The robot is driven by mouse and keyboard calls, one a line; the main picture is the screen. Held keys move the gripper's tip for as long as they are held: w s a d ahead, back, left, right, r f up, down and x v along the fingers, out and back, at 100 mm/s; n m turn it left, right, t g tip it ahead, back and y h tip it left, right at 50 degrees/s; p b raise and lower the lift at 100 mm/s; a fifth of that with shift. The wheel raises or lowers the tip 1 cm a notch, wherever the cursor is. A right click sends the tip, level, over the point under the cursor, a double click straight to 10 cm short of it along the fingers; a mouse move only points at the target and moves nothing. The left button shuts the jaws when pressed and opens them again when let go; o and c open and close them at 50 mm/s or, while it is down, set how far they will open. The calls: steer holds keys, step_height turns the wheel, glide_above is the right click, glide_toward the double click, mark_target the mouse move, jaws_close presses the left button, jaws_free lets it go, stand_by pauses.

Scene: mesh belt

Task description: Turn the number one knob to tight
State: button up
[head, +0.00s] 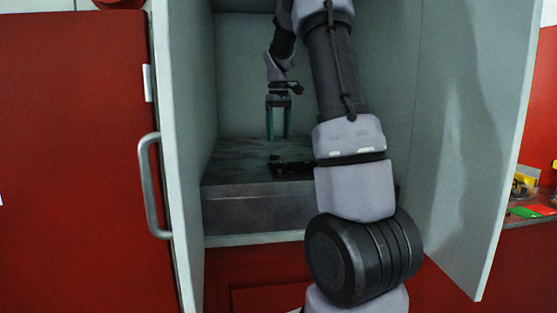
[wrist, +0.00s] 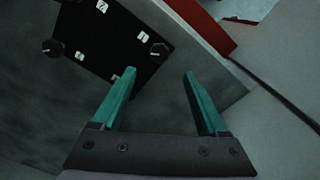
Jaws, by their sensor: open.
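A black panel (wrist: 112,40) lies on top of a grey block inside the cabinet. It carries small white labels, one resembling a 2 (wrist: 102,6). One dark knob (wrist: 160,52) sits on the panel's right edge, just beyond the fingertips in the wrist view. Another dark knob (wrist: 52,47) is at the left edge. I cannot tell which is number one. My gripper (wrist: 159,74) is open and empty, with teal fingers apart. In the head view my gripper (head: 277,138) points down behind the panel (head: 291,168), which my arm partly hides.
The grey block (head: 255,210) fills the cabinet floor. The cabinet's left door (head: 172,150) and right door (head: 480,150) stand open on either side of my arm. A red counter at far right holds small yellow, green and red items (head: 530,211).

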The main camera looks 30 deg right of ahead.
mark_target(280, 163)
step_height(280, 163, down, 9)
steer(key=shift+s+f, duration=0.1)
stand_by(0.3)
steer(key=shift+d, duration=0.1)
jaws_close()
